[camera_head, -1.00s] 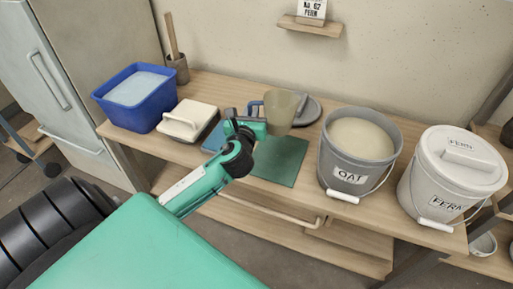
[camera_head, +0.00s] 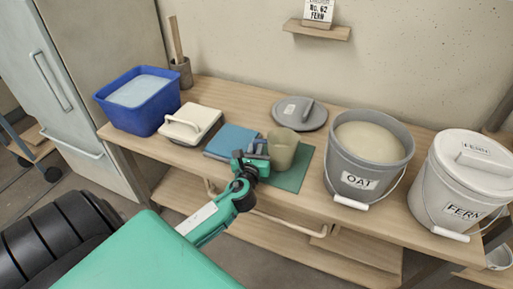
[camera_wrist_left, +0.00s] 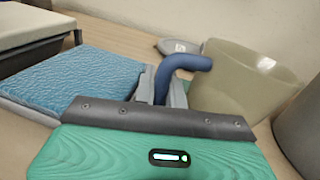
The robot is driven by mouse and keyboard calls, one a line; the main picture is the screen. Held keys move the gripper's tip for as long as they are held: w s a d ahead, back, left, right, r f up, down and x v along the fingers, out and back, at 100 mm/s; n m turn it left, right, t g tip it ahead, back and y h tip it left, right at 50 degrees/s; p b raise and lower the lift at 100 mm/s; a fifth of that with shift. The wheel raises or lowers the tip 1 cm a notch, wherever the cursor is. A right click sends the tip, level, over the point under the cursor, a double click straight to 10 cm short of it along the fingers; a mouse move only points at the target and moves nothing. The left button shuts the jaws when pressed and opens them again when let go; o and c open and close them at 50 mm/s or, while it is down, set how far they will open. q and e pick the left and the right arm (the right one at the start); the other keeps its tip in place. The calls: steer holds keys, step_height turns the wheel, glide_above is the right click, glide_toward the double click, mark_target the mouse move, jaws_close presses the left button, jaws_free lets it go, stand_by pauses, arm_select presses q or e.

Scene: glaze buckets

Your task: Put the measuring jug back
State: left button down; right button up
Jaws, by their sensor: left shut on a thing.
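The measuring jug (camera_head: 283,148) is a translucent olive-beige cup with a blue handle. In the head view it is upright at the green mat (camera_head: 298,172), over the mat's left part. I cannot tell whether its base touches the mat. My left gripper (camera_head: 258,160) is shut on the jug's handle, from the front left. In the left wrist view the blue handle (camera_wrist_left: 180,66) sits between the fingers, and the jug's body (camera_wrist_left: 240,85) is to the right. My right gripper is not in view.
The open OAT bucket (camera_head: 360,182) stands to the right, then the lidded FERN bucket (camera_head: 462,210). A white-lidded box (camera_head: 190,124) and blue tub (camera_head: 138,117) stand left.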

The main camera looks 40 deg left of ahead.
arm_select(q)
steer(key=c, duration=1.5)
jaws_free()
steer(key=shift+o, duration=0.2)
